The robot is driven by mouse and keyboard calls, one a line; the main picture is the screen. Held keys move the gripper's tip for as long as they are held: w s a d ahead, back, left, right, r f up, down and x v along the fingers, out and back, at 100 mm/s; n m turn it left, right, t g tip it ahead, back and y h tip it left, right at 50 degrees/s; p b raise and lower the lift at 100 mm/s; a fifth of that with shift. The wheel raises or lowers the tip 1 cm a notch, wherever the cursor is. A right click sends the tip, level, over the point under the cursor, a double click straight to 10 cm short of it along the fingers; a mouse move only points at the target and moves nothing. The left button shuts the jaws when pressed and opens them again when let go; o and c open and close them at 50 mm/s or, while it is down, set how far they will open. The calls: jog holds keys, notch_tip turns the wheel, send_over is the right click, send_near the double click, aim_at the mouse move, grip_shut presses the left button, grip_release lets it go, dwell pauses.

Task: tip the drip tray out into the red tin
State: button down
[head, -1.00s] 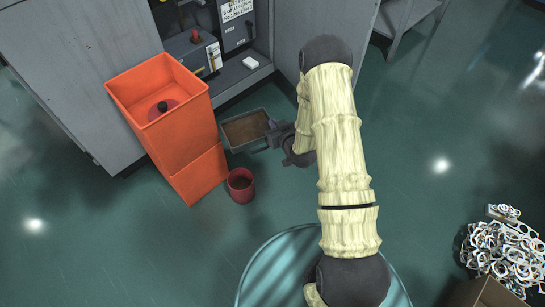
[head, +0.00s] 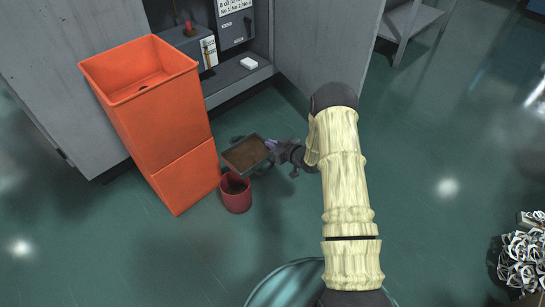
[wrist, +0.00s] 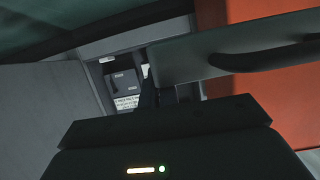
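The drip tray (head: 243,155) is a shallow grey tray with brown contents. My gripper (head: 272,146) is shut on its right end and holds it off the floor. The tray looks tilted, its near left corner lower, over the back of the red tin (head: 236,199). The tin stands upright on the floor, open at the top with a dark inside; the tray's edge sits close above its rim. In the wrist view the tray shows as a grey wall (wrist: 215,58) with a dark curved handle, in front of my fingers (wrist: 165,92). The tin cannot be made out there.
A tall orange bin (head: 155,110) stands just left of the tin. A grey machine cabinet (head: 235,75) with an open door (head: 325,45) is behind the tray. A pile of pale ring-like scrap (head: 522,262) lies at the lower right.

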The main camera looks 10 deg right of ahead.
jog(key=shift+w+d+f, duration=0.1)
jog(key=shift+w+f, duration=0.05)
jog(key=shift+f, duration=0.3)
jog(key=shift+w+d+f, duration=0.1)
jog(key=shift+w+f, duration=0.05)
jog(key=shift+f, duration=0.3)
jog(key=shift+a+b, duration=0.15)
jog(key=shift+b, duration=0.15)
jog(key=shift+s+a+r+n+t+h+b, duration=0.2)
jog(key=shift+a+r+n+b, duration=0.1)
jog(key=shift+r+n, duration=0.3)
jog(key=shift+s+a+r+n+t+h+b, duration=0.1)
jog(key=shift+s+a+r+n+h+b, duration=0.15)
jog(key=shift+r+n, duration=0.3)
jog(key=r+n, duration=0.1)
jog(key=a+r+n+t+b, duration=0.1)
jog(key=s+r+n+h+b, duration=0.1)
jog(key=shift+a+r, duration=0.15)
jog(key=shift+a, duration=0.25)
jog(key=s+a+r+n+t+h+b, duration=0.1)
jog(key=s+a+r+n+t+b, duration=0.1)
jog(key=s+a+r+n, duration=0.2)
jog(key=shift+a+r+n+t+b, duration=0.15)
jog(key=shift+a+n+t+b, duration=0.3)
jog(key=shift+a, duration=0.55)
jog(key=shift+s+h, duration=0.1)
jog(key=shift+h, duration=0.15)
dwell(0.7)
